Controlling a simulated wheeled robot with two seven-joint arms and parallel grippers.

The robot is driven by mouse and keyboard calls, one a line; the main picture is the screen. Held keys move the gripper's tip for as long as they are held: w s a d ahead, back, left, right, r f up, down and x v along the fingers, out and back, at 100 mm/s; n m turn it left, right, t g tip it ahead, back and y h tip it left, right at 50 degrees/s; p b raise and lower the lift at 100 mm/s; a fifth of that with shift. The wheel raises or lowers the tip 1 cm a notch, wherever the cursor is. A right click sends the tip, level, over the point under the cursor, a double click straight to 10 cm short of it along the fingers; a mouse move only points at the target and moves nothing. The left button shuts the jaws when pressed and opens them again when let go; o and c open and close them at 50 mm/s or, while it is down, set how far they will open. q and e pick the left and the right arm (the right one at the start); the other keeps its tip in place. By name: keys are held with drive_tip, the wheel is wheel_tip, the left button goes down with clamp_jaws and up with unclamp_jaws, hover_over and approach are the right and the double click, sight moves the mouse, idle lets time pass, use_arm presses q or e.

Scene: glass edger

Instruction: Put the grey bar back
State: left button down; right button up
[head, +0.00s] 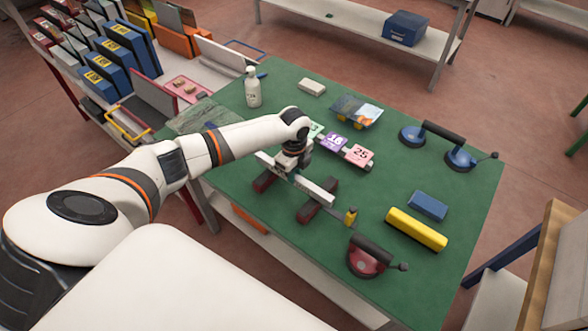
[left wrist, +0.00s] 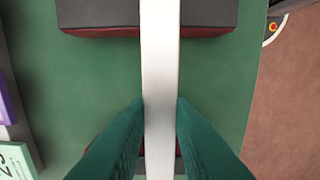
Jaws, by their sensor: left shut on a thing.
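The grey bar (head: 318,190) is a long, pale, straight bar above the green table (head: 240,103). It runs over two dark red-sided blocks, a left block (head: 264,181) and a right block (head: 317,202). I cannot tell whether it touches them. My left gripper (head: 291,172) is shut on the bar near its middle, coming from above. In the left wrist view the bar (left wrist: 160,50) runs upright between the green fingers (left wrist: 160,108), crossing over a dark block (left wrist: 210,16). My right gripper is not in view.
Numbered cards (head: 334,142) lie just behind the bar. A yellow-ended tool (head: 351,217) and a red suction lifter (head: 367,260) are near its right end. A yellow bar (head: 416,229), blue block (head: 428,205), blue suction lifter (head: 461,156) and white bottle (head: 253,88) stand farther off.

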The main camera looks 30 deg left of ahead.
use_arm(q)
drive_tip(key=shift+f, duration=0.4)
idle(0.7)
drive_tip(key=c, duration=1.2)
unclamp_jaws()
drive_tip(key=shift+r, duration=0.1)
wheel_tip(320, 180, up, 12)
drive_tip(key=b, duration=0.3)
